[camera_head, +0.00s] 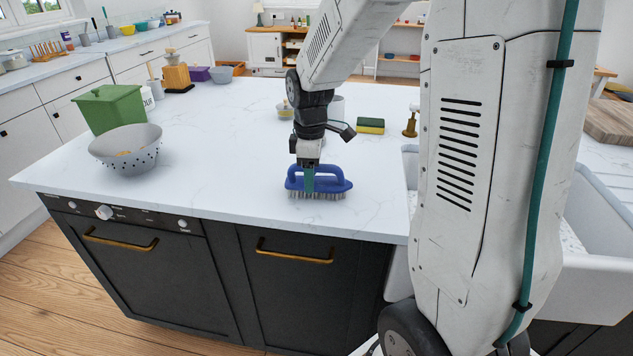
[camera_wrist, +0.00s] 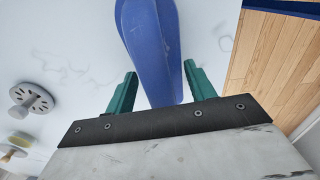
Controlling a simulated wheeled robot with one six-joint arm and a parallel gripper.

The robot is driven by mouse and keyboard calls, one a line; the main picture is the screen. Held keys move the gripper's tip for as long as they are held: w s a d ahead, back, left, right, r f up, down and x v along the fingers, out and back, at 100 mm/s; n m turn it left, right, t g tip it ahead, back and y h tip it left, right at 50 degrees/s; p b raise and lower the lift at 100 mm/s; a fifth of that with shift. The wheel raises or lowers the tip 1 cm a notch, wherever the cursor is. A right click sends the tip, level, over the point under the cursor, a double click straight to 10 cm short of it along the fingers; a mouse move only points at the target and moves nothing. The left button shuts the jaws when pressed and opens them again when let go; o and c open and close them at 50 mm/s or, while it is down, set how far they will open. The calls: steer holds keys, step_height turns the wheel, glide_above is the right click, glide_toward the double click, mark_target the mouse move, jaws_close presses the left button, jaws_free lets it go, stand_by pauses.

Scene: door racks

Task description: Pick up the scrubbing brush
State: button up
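The scrubbing brush (camera_head: 334,184) has a blue body with a loop handle and grey bristles. It stands bristles down on the white counter near its front edge. My gripper (camera_head: 309,180) points down at the brush, with a green finger in front of its handle. In the wrist view, my gripper (camera_wrist: 160,72) is open, with one green finger on each side of the blue brush (camera_wrist: 152,45). Gaps show between the fingers and the brush there. The far finger is hidden in the head view.
On the counter (camera_head: 220,180) are a grey colander (camera_head: 127,153), a green box (camera_head: 110,107) and a yellow-green sponge (camera_head: 370,126). A white sink (camera_head: 600,220) lies to the right, partly behind my arm. A grey slotted round thing (camera_wrist: 32,98) shows in the wrist view.

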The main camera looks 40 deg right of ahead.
steer(key=c, duration=0.5)
steer(key=shift+r, duration=0.1)
steer(key=shift+r, duration=0.55)
step_height(320, 180, up, 2)
steer(key=shift+r, duration=0.1)
steer(key=s+d, duration=0.2)
steer(key=s, duration=0.2)
steer(key=s+d+r, duration=0.1)
steer(key=s+d, duration=0.1)
steer(key=s, duration=0.3)
steer(key=s+d, duration=0.3)
steer(key=s, duration=0.2)
steer(key=shift+s+r, duration=0.2)
steer(key=shift+r, duration=0.1)
